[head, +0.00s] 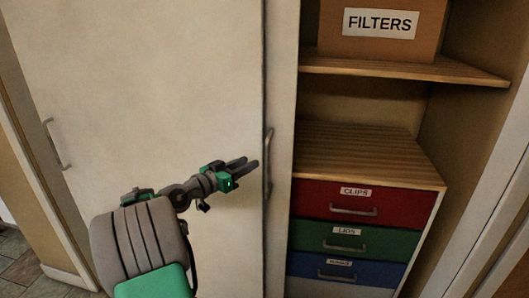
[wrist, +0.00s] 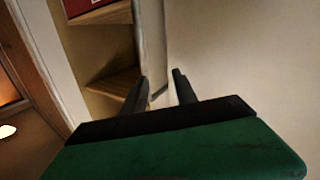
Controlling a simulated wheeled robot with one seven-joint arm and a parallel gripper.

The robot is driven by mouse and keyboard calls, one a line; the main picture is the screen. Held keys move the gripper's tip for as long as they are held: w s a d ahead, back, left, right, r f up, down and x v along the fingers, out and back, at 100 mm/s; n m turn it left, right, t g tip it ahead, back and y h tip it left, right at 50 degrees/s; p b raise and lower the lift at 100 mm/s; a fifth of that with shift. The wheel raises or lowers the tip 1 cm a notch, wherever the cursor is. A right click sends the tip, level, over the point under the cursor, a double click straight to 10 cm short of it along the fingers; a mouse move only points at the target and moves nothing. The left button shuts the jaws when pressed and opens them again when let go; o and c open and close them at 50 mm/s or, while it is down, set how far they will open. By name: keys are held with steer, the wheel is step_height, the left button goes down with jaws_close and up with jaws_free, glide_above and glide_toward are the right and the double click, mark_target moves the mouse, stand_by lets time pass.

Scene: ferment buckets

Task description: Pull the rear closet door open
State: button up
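A large cream door panel (head: 170,80) fills the left of the head view. A narrow strip of a second cream panel (head: 281,80), seemingly the rear door, shows just right of its edge, beside the open shelves. A grey vertical bar handle (head: 268,162) is at the line between the two panels; I cannot tell for certain which panel bears it. My gripper (head: 247,165) is just left of this handle, fingers pointing toward it. In the wrist view my gripper (wrist: 160,92) is open, with a gap between the two dark fingers. A thin upright piece shows between the fingertips; contact cannot be told.
Another bar handle (head: 56,145) is on the left part of the large panel. The open right side holds a box labelled FILTERS (head: 380,48) on a wooden shelf (head: 400,70). Below are a red CLIPS drawer (head: 400,207), a green LIDS drawer (head: 390,245) and a blue drawer (head: 385,272).

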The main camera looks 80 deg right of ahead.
step_height(320, 180, down, 4)
steer(key=s+a, duration=0.2)
steer(key=s+d+m+p, duration=0.2)
steer(key=s+d, duration=0.1)
steer(key=d, duration=0.3)
steer(key=shift+s+d+r+g, duration=0.25)
steer(key=shift+s+d+g, duration=0.05)
steer(key=shift+s+g, duration=0.1)
steer(key=shift+c, duration=0.4)
jaws_close()
stand_by(0.5)
